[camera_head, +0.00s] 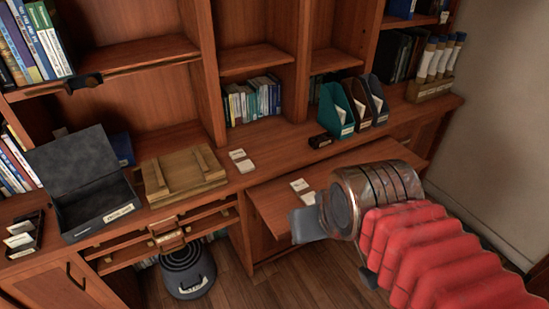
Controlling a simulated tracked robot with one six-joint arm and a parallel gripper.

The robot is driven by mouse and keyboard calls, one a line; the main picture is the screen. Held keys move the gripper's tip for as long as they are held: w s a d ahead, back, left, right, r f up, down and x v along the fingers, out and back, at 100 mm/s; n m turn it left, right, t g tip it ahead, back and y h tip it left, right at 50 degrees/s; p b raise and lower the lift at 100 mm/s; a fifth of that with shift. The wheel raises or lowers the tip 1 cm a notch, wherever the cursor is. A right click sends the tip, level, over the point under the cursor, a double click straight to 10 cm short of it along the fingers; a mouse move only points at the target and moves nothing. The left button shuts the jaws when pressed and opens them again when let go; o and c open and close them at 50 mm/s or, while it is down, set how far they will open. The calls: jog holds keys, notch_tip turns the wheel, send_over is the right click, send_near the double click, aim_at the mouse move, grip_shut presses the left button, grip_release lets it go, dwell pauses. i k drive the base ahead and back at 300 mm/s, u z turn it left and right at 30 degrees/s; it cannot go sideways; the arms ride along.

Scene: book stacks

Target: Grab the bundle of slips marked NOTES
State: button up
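Two small white bundles of slips are in view, and I cannot read NOTES on either. One bundle (300,185) lies on the pulled-out wooden board (272,200). The other bundle (238,155) lies on the desk top behind it, to the left. Each has a second small white piece at its front edge, perhaps a label. My gripper (306,225) is at the end of my red-sleeved arm, over the board and just in front of the nearer bundle in the picture. Its grey tip shows from one side, so its opening is hidden. I see nothing held in it.
An open dark box (88,212) and a wooden press-like block (184,172) stand on the left of the desk. Teal and dark file holders (336,108) and a small black item (320,141) stand behind the board. A grey bin (188,272) is on the floor.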

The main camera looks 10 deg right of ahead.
aim_at(240, 159)
jog(key=z, duration=0.1)
jog(key=i, duration=1)
jog(key=u, duration=0.1)
